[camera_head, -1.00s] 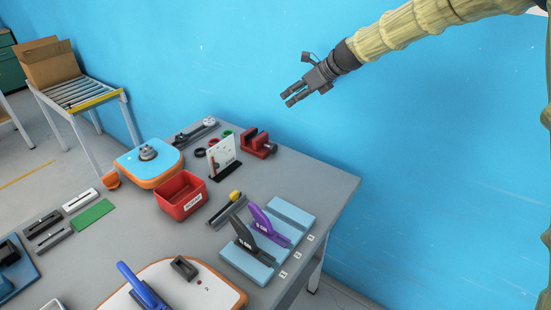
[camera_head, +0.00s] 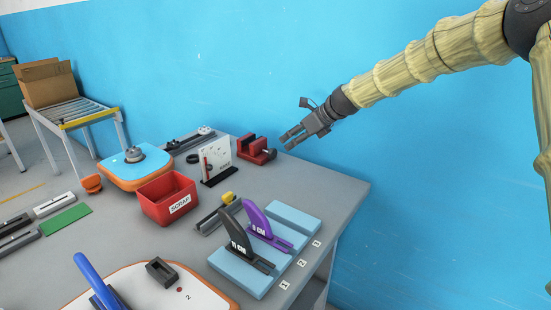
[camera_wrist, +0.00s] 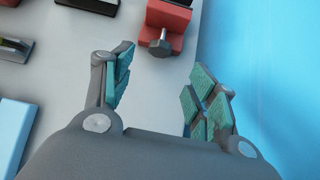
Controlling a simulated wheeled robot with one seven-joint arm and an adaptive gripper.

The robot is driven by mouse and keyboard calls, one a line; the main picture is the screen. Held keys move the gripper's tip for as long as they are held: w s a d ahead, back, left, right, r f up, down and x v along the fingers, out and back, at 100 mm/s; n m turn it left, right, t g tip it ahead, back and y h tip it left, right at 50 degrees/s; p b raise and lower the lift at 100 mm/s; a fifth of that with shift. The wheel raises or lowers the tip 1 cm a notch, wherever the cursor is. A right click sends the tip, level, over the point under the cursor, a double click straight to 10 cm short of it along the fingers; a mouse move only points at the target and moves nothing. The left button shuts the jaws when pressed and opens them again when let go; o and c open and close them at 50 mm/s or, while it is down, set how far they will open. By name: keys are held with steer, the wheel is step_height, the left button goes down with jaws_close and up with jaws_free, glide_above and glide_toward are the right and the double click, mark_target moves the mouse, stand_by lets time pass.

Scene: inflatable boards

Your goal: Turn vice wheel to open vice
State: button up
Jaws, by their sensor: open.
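A red vice (camera_head: 256,149) stands on the grey table near the blue wall, at the table's far right. In the wrist view the vice (camera_wrist: 167,18) is at the top centre, red with a dark jaw. Its dark vice wheel (camera_wrist: 160,47), a lobed knob on a short shaft, points toward my gripper. My gripper (camera_head: 288,142) is open and empty, to the right of the vice and apart from it. In the wrist view the padded fingers of my gripper (camera_wrist: 163,88) are spread, with the wheel beyond them, between the two sides.
A white panel on a black base (camera_head: 217,160) stands left of the vice. A red scrap bin (camera_head: 168,198) and a light blue board (camera_head: 235,272) with upright black and purple pieces are nearer. The blue wall (camera_head: 350,60) runs close behind the vice.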

mark_target(274, 153)
steer(key=x, duration=1)
steer(key=shift+w+a+f, duration=0.15)
steer(key=shift+a, duration=0.1)
steer(key=c, duration=1)
steer(key=shift+c, duration=0.2)
steer(key=shift+n+t+h+p, duration=0.3)
steer(key=shift+t, duration=0.1)
steer(key=shift+s+a+n+t+h, duration=0.15)
steer(key=shift+n+t+h, duration=0.25)
steer(key=shift+t, duration=0.4)
steer(key=shift+s+f+n+t+h+b, duration=0.15)
steer(key=shift+f+n+t+h+b, duration=0.1)
steer(key=shift+n+t+h+b, duration=0.5)
steer(key=shift+t+b, duration=0.55)
